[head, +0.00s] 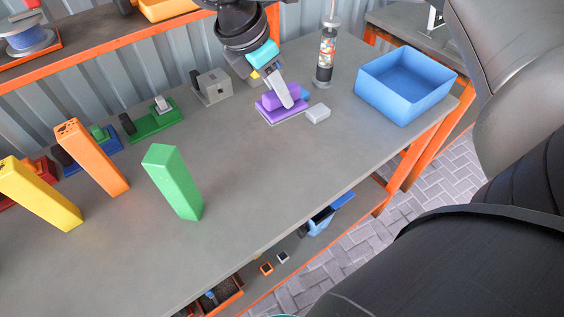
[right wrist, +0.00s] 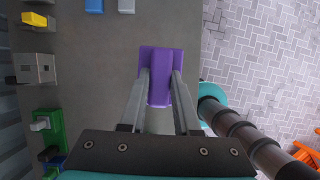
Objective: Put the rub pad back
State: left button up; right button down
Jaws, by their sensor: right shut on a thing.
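The rub pad (head: 283,106) is purple, with a flat base and a raised block on top. In the head view it is over the middle of the grey workbench (head: 275,175). My right gripper (head: 284,94) reaches down from the top and is shut on its raised block. In the right wrist view the rub pad (right wrist: 160,68) sits between the two long grey fingers, its base beyond them. I cannot tell whether its base touches the bench. My left gripper's fingers are not visible.
A pale grey block (head: 318,113) and a partly hidden blue block (head: 304,93) lie beside the pad. A blue bin (head: 403,88) stands to the right, near a clear cylinder (head: 326,55). Green (head: 174,180), orange (head: 92,157) and yellow (head: 42,195) posts stand left. The front middle is clear.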

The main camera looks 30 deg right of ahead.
jog(key=shift+w+d+n, duration=0.1)
jog(key=shift+n, duration=0.2)
jog(key=shift+f, duration=0.35)
notch_tip(320, 180, down, 19)
jog(key=b, duration=0.5)
jog(key=shift+f, duration=0.1)
jog(key=c, duration=0.6)
grip_release()
jog(key=shift+c, duration=0.2)
jog(key=p+v, duration=0.3)
jog(key=v, duration=0.9)
